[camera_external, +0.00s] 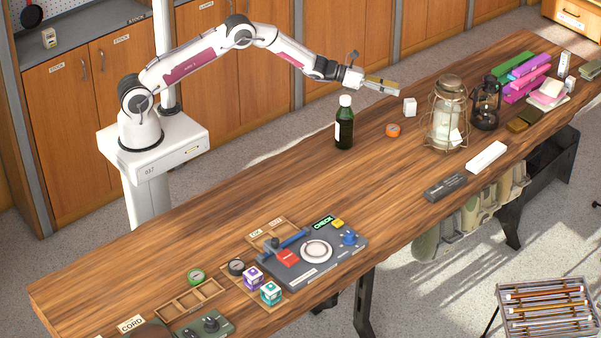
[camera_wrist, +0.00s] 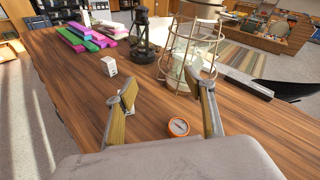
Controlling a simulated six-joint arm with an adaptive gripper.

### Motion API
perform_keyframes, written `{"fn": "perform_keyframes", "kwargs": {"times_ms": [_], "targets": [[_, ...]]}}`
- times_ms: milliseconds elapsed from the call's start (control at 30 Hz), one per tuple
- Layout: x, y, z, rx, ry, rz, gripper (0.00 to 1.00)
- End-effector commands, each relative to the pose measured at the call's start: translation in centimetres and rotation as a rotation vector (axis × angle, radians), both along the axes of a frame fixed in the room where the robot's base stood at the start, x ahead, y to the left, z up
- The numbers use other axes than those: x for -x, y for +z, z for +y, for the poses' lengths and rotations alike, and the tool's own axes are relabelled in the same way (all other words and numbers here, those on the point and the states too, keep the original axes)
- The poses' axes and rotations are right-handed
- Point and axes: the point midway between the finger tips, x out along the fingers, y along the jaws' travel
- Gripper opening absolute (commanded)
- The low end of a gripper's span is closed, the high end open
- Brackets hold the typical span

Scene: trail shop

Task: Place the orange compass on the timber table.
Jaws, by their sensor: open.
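The orange compass (camera_external: 393,130) lies flat on the timber table (camera_external: 300,190), between the green bottle and the caged lantern. In the wrist view the compass (camera_wrist: 179,127) shows its pale round face and orange rim, just inside the right finger. My gripper (camera_external: 382,86) is above the table's back edge, up and to the left of the compass in the external view. In the wrist view my gripper (camera_wrist: 165,95) has its two fingers wide apart with nothing between the tips. It is not touching the compass.
A green bottle (camera_external: 344,125) stands left of the compass. Colored boxes (camera_external: 527,78) lie at the far end. The middle of the table is mostly clear.

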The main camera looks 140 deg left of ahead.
Motion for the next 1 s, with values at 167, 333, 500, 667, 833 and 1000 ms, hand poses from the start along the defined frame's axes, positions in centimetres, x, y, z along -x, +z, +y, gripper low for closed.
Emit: {"fn": "perform_keyframes", "kwargs": {"times_ms": [167, 333, 500, 667, 833, 1000], "targets": [[1.2, 1.1, 1.9, 0.110, 0.153, -0.108, 0.54], [2.6, 1.4, 3.2, 0.228, 0.294, -0.219, 0.54], [4.1, 1.2, 4.0, 0.357, 0.432, -0.336, 0.54], [5.4, 0.7, 4.3, 0.489, 0.555, -0.453, 0.54], [6.4, -0.4, 4.0, 0.640, 0.679, -0.579, 0.54], [7.0, -1.6, 3.3, 0.798, 0.797, -0.713, 0.54]]}}
